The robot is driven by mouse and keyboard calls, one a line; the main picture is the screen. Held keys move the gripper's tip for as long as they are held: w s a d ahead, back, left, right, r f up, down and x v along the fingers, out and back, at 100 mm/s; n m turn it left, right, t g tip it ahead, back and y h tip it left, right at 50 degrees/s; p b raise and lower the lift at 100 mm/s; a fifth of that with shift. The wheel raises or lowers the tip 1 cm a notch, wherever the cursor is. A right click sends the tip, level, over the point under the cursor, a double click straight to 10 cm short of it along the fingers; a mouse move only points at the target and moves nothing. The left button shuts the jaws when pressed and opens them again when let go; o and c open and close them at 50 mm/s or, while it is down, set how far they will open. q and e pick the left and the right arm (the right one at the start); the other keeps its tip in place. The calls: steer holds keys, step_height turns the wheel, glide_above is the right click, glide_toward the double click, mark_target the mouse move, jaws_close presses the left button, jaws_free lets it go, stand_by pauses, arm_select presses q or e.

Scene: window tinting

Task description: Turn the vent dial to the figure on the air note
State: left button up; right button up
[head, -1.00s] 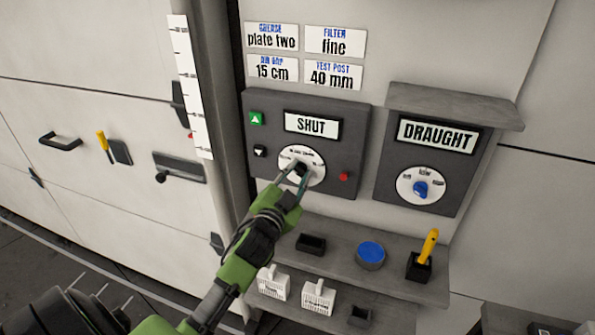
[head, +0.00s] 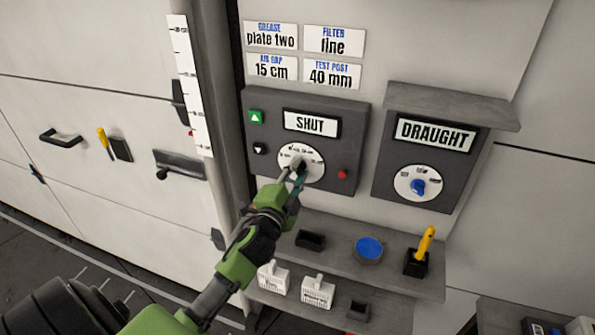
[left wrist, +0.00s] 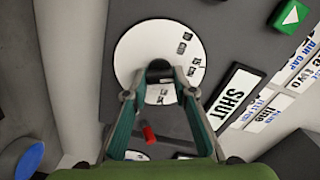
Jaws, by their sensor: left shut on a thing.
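The air note (head: 272,68) reads "AIR GAP 15 cm" and is stuck on the wall above the left grey panel. That panel has a display (head: 312,123) reading "SHUT" and a white dial (head: 315,170) under it with small markings. My left gripper (head: 297,168) is at this dial, its fingers shut on the dark knob. In the left wrist view the knob (left wrist: 159,68) sits between the fingertips in the middle of the white dial (left wrist: 135,50). The fingers hide part of the markings, and the figures are too small to read surely. My right gripper is out of view.
To the right is a hooded "DRAUGHT" panel (head: 436,132) with a blue knob (head: 418,187). The left panel also has a green up button (head: 256,116) and a red button (head: 343,174). A shelf (head: 335,262) below holds a blue-topped round thing and a yellow-handled tool.

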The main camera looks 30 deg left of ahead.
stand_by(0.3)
arm_select(q)
steer(key=o, duration=1.1)
steer(key=v, duration=1.2)
steer(key=shift+f, duration=0.1)
